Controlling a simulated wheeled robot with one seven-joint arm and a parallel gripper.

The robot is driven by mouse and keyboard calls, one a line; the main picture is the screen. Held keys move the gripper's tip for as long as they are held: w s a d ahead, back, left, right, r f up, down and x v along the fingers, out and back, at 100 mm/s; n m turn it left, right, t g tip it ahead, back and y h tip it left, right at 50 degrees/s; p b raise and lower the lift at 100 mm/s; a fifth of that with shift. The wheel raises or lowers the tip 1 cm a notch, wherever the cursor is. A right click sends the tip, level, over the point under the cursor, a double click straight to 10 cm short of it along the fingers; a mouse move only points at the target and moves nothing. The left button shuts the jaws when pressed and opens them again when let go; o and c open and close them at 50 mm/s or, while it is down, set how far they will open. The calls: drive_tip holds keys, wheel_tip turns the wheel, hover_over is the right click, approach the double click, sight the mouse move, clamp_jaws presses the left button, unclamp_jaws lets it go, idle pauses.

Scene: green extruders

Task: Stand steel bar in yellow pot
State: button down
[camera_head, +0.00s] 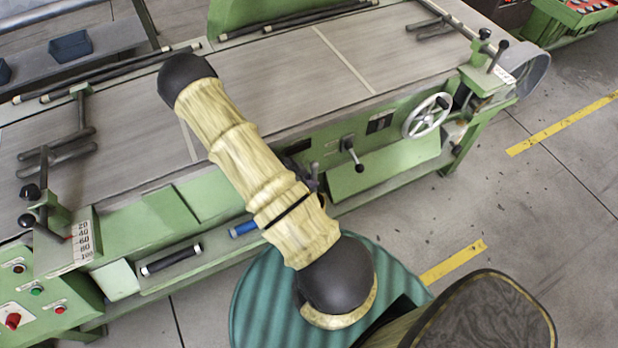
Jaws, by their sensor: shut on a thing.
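I do not see a steel bar or a yellow pot. My arm reaches from the lower right up over the green machine and ends in a dark rounded joint at upper left. My gripper does not show, and neither does anything it may hold. The arm hides the strip of machine behind it. A small dark shape by the arm's right edge, near the machine's front, is too unclear to name.
A green machine (219,262) with a grey belt bed (290,70) fills the left and middle. It carries a handwheel (427,115), a knobbed lever (352,153) and black rods (300,18). A dark blue bin (70,46) stands behind. Grey floor (540,215) at right is free.

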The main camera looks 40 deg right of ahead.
drive_tip(key=shift+f+b, duration=1.6)
drive_tip(key=shift+f, duration=0.9)
drive_tip(key=c, duration=1.3)
unclamp_jaws()
drive_tip(key=shift+o, duration=0.2)
drive_tip(key=shift+a, duration=0.1)
drive_tip(key=p+v, duration=0.1)
drive_tip(key=v, duration=1.6)
drive_tip(key=shift+r+p, duration=0.2)
drive_tip(key=shift+p, duration=0.2)
